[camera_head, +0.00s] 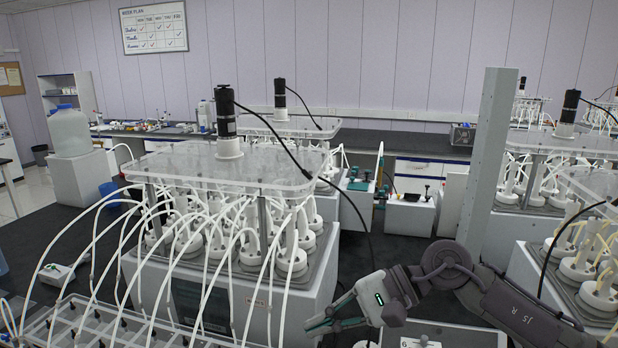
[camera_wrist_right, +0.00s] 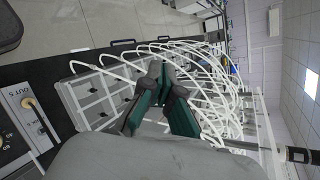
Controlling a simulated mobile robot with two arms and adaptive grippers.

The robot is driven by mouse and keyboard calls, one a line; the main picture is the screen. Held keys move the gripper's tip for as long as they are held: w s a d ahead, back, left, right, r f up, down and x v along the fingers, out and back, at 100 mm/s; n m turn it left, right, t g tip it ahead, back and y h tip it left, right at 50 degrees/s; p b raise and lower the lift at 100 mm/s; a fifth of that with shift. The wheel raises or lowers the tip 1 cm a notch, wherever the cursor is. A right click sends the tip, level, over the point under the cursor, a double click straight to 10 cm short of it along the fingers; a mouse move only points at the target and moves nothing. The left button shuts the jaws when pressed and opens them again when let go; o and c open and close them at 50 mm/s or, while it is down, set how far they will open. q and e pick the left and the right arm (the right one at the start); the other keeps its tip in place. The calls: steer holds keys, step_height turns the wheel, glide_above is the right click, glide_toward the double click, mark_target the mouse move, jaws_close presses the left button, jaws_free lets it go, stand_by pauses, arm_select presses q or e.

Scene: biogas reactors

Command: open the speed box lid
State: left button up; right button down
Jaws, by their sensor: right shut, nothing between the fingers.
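My right gripper (camera_head: 318,324) reaches in from the right, low in the head view, near the front right corner of the nearest reactor unit. In the right wrist view its dark green fingers (camera_wrist_right: 160,72) are together, with nothing between them. I cannot make out for certain which thing is the speed box or its lid. My left gripper is not in view.
The nearest reactor unit (camera_head: 258,308) carries several white vessels under a clear plate (camera_head: 225,168). White tubes arch down to a tube rack (camera_head: 100,325) in the left foreground. A grey column (camera_head: 487,165) stands at the right.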

steer(key=a+r+m+t+y, duration=0.5)
steer(key=r+m+t+y, duration=0.3)
steer(key=m, duration=0.7)
steer(key=w+d+f+m+t+h, duration=0.2)
steer(key=d+f+m+t+h, duration=0.5)
steer(key=m, duration=0.9)
steer(key=w+d+f+m+t+h, duration=0.2)
steer(key=d+f+m+t+h, duration=0.25)
steer(key=d+m+h, duration=0.75)
steer(key=s+f+m+g, duration=0.4)
steer(key=s+f+m, duration=0.1)
steer(key=f+m, duration=0.6)
steer(key=s+d+f+m+g+h, duration=0.1)
steer(key=s+d+f+m+g, duration=0.1)
steer(key=s+f+m+g, duration=0.55)
steer(key=s+d+f+m+g, duration=0.3)
steer(key=s+f, duration=0.5)
steer(key=s, duration=0.6)
step_height(320, 180, down, 31)
steer(key=s+n+g+b, duration=0.2)
steer(key=b, duration=0.4)
steer(key=s+d+f+g+b, duration=0.1)
steer(key=s+f+b, duration=0.3)
steer(key=s+f, duration=1.2)
step_height(320, 180, down, 4)
steer(key=shift+s+d+r+h, duration=0.2)
steer(key=shift+d+h, duration=0.1)
steer(key=shift+d, duration=0.6)
